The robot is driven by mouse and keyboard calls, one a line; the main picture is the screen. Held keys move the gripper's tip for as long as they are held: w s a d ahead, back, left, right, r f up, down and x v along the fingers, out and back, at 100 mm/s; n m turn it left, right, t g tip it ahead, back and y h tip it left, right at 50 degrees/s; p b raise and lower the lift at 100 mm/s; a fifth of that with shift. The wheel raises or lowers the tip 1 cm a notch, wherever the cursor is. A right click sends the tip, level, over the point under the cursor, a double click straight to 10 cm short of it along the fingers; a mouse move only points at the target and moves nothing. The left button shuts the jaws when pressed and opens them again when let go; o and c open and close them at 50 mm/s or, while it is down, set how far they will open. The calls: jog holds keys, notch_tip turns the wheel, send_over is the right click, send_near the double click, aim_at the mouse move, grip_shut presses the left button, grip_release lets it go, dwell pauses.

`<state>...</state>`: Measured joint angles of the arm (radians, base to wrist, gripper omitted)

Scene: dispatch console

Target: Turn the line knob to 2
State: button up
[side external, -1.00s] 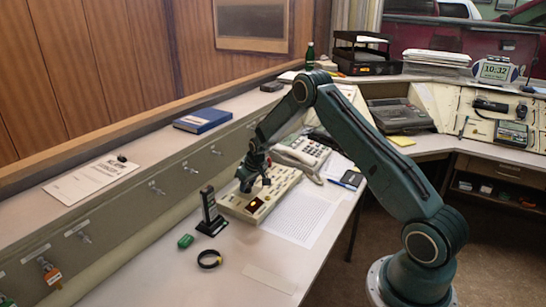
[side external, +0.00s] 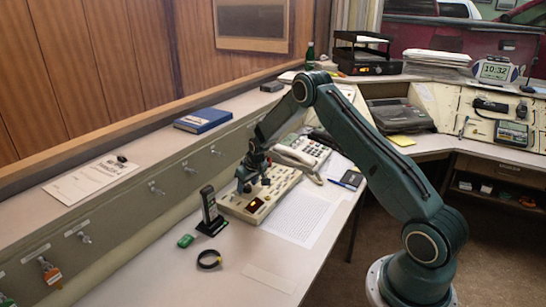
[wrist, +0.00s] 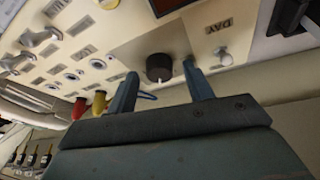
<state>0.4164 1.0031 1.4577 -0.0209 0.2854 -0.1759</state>
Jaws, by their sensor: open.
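A cream desk console (side external: 285,184) stands on the desk in the side view, with my gripper (side external: 254,183) over its near end. In the wrist view, the console panel (wrist: 115,40) fills the upper part. A round black knob (wrist: 158,67) with a white mark toward the picture's bottom shows there. My gripper (wrist: 162,86) is open, its two fingers apart on either side of the knob in the picture. I cannot tell whether they touch it. No numbers around the knob are readable, and in the side view my gripper hides it.
A black handset in a stand (side external: 210,212), a green block (side external: 186,241) and a black ring (side external: 210,259) lie left of the console. A telephone (side external: 303,152) is behind it. Paper (side external: 300,215) lies to its right. Red and yellow knobs (wrist: 99,102) show in the wrist view.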

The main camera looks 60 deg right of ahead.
jog(key=v, duration=1.3)
jog(key=shift+s+r, duration=0.2)
jog(key=shift+r, duration=0.1)
jog(key=s+a+r+n, duration=0.1)
jog(key=s+a+r, duration=0.55)
jog(key=r, duration=0.25)
jog(key=s+a+r, duration=0.6)
jog(key=a+r, duration=0.1)
jog(key=r, duration=0.1)
jog(key=s+a+r, duration=0.1)
jog(key=s+a, duration=0.3)
jog(key=s, duration=0.7)
jog(key=s+a+r+n+t+y, duration=0.1)
jog(key=s+a, duration=0.4)
jog(key=s, duration=0.5)
jog(key=shift+s+a+r+n+y, duration=0.2)
jog(key=shift+s+r+n+y, duration=0.1)
jog(key=shift+s, duration=0.1)
